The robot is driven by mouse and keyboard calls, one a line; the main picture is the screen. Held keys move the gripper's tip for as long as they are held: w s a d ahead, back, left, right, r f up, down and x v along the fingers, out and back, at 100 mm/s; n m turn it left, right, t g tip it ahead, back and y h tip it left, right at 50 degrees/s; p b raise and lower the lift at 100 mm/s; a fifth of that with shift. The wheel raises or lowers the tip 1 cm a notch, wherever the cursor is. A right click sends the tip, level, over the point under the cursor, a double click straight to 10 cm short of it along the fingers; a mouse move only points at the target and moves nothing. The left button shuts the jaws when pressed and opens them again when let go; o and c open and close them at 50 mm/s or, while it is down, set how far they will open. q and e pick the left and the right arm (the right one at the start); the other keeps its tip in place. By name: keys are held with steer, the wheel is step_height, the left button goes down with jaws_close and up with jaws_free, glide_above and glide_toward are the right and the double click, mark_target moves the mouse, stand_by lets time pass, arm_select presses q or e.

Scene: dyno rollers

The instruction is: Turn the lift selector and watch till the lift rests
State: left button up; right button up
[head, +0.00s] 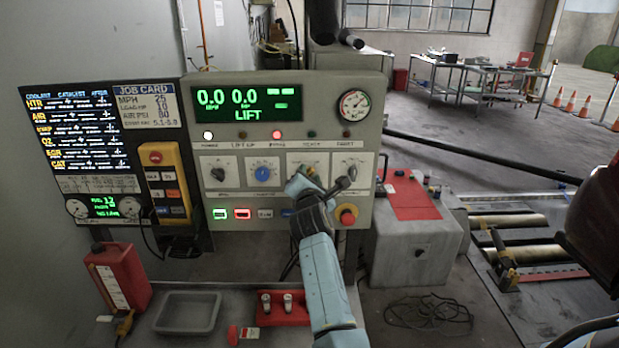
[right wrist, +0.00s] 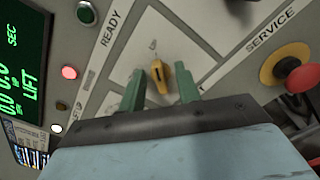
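The grey control panel (head: 289,90) fills the middle of the head view. Its green screen (head: 246,102) reads 0.0, 0.0 and LIFT. A yellow selector knob (right wrist: 157,78) shows in the right wrist view, on a pale plate below the READY label. My right gripper (head: 320,180) is at the panel's third knob position and partly hides it. In the wrist view its two green fingers (right wrist: 158,90) are apart, one on each side of the yellow knob, with gaps. A blue knob (head: 262,174) is left of the gripper. My left gripper is not in view.
A red stop button (head: 347,215) sits low right on the panel. One white lamp (head: 207,135) and one red lamp (head: 277,134) are lit. Floor rollers (head: 510,221) lie at right. A red jug (head: 118,275) and grey tray (head: 188,313) are below left.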

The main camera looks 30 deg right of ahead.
steer(key=v, duration=1.3)
steer(key=shift+s+b, duration=0.2)
steer(key=shift+b, duration=0.15)
